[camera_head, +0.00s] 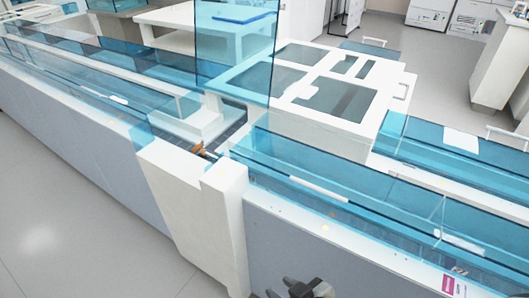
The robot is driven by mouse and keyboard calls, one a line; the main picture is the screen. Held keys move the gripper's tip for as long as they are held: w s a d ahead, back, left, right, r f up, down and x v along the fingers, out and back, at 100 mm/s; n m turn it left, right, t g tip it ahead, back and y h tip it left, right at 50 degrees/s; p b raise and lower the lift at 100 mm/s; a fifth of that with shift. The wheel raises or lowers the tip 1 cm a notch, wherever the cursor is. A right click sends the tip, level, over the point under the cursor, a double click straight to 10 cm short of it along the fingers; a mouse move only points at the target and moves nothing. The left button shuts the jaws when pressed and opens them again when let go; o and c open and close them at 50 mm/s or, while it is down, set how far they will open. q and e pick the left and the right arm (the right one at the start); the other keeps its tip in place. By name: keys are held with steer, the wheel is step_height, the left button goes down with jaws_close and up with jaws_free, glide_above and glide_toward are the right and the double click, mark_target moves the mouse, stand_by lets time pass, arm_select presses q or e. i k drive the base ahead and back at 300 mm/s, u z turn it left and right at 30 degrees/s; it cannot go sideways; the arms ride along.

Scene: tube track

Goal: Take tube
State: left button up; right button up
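A small tube with an orange-brown end (198,148) sits in the gap of the track, between the white housing and the blue clear covers. Its lower part is mostly hidden, and I cannot tell whether it stands upright or tilted. My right gripper (303,289) shows as a dark and grey shape at the bottom edge, in front of the grey side panel and well apart from the tube. It is cut off by the frame, and I cannot tell whether it is open or shut. My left gripper is not in view.
The track (330,205) runs across under blue clear covers. A white post (190,205) juts out in front of the gap. A tall clear blue panel (236,50) stands behind it. A white cabinet (345,135) with dark windows is behind right. Open floor (60,225) lies at lower left.

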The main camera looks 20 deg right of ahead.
mark_target(204, 152)
steer(key=u, duration=1.35)
steer(key=i, duration=2.45)
steer(key=z, duration=2.95)
